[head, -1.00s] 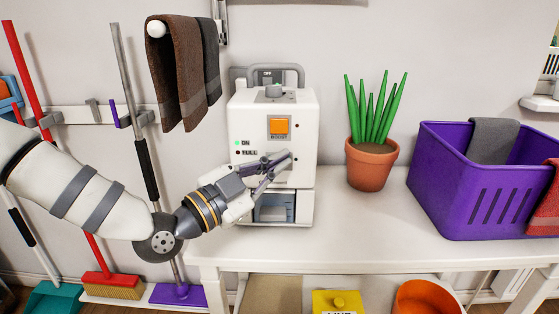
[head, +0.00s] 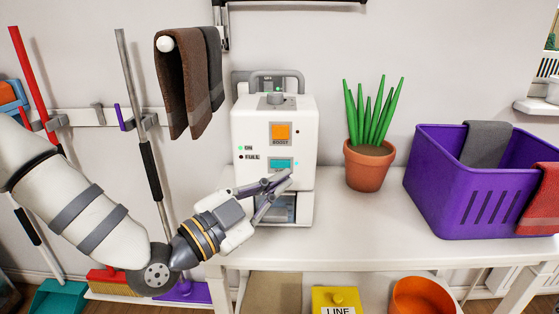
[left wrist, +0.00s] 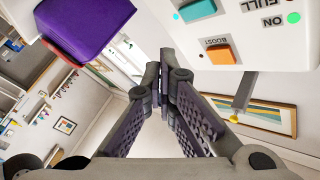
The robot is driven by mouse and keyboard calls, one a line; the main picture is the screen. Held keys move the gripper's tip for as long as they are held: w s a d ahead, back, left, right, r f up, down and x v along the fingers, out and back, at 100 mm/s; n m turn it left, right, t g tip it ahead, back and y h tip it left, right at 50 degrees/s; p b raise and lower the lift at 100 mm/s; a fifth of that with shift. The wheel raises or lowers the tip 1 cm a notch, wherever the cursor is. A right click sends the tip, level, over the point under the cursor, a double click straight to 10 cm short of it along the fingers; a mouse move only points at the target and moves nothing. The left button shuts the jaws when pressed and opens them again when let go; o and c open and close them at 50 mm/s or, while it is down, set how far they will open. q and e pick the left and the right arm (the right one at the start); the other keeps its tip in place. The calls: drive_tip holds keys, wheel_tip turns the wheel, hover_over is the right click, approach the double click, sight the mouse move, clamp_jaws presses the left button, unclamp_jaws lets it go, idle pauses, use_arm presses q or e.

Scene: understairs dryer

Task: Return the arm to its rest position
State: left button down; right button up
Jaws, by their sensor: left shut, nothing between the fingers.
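My left arm (head: 80,205) comes in from the left in the head view. My left gripper (head: 288,178) is shut and empty, in front of the lower part of the white dryer (head: 302,112). The dryer has an orange BOOST button (head: 281,132), a teal button (head: 281,164) and a small lit cyan light beside it. A green light shows by ON. In the left wrist view the closed fingertips (left wrist: 158,85) point up, with the dryer face (left wrist: 260,40) at upper right, apart from them. My right gripper is not in view.
A potted plant (head: 369,168) and a purple basket (head: 465,205) with cloths stand right of the dryer on the white table (head: 350,225). Mops and brooms lean on the left wall. An orange bowl (head: 422,297) sits below.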

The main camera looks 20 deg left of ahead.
use_arm(q)
drive_tip(key=shift+s+d, duration=0.2)
drive_tip(key=shift+s, duration=0.6)
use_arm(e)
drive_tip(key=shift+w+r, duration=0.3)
